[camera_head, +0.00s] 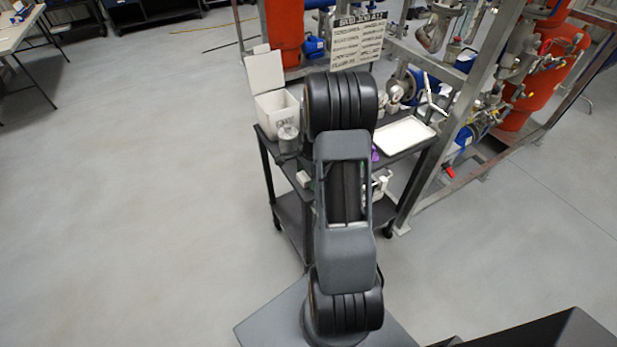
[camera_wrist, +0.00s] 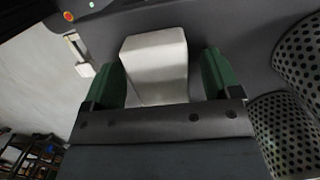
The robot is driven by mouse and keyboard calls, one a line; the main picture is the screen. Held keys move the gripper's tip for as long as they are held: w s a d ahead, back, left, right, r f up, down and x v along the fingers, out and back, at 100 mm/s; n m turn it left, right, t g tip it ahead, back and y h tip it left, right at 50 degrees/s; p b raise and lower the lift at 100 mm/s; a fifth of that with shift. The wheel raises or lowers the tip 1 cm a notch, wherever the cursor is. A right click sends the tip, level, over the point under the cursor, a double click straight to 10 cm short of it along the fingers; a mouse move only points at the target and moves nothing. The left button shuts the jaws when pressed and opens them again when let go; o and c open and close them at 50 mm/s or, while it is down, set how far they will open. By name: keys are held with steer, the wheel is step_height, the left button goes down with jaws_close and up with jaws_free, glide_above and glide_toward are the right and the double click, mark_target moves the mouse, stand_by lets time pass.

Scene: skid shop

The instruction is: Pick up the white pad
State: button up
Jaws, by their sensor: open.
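In the head view my arm hides the gripper. A small white block (camera_head: 304,179) shows there at the left edge of the cart top, just left of my arm.
The dark cart (camera_head: 268,147) carries an open white bin (camera_head: 275,106), a clear jar (camera_head: 287,138) and a white tray (camera_head: 405,135). A metal frame (camera_head: 487,75) with pipes stands close on the right. Perforated dark cylinders (camera_wrist: 297,50) are near my gripper's right side. Floor left is clear.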

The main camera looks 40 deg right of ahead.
steer(key=shift+c, duration=0.2)
steer(key=c, duration=1)
steer(key=shift+o, duration=0.2)
steer(key=shift+r, duration=0.1)
steer(key=shift+r, duration=0.6)
steer(key=s+d+r+b, duration=0.2)
steer(key=s+d+r, duration=0.7)
steer(key=s+r, duration=0.1)
steer(key=shift+s+d+r, duration=0.2)
steer(key=shift+d+r, duration=0.05)
steer(key=shift+r, duration=0.55)
